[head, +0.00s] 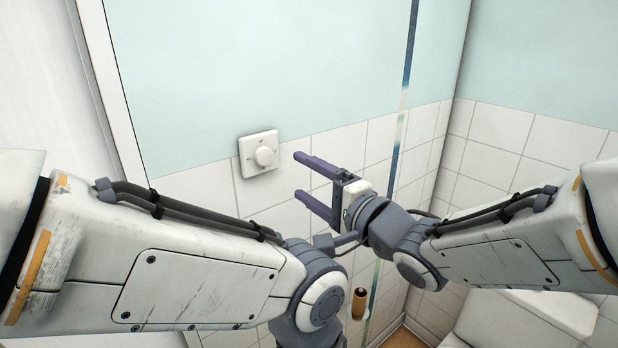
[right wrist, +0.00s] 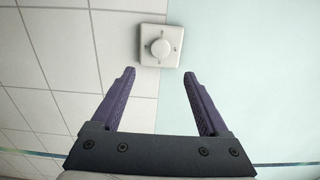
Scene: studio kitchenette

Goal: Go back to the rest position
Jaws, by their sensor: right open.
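My right gripper (head: 305,177) is open and empty in the head view, its two purple fingers pointing left toward the wall. A white square wall plate with a round knob (head: 259,153) is just left of the fingertips, with a gap between them. In the right wrist view the open fingers (right wrist: 160,75) point up toward the knob plate (right wrist: 161,46), which lies beyond the tips and is not between them. My left arm crosses the lower left of the head view; its gripper is not visible.
The wall is white tile (head: 285,200) below and pale green paint (head: 250,60) above. A blue vertical strip (head: 409,50) runs down the wall behind my right gripper. A small brown cylindrical thing (head: 359,303) shows low between my arms. A white fixture (head: 520,320) is at the lower right.

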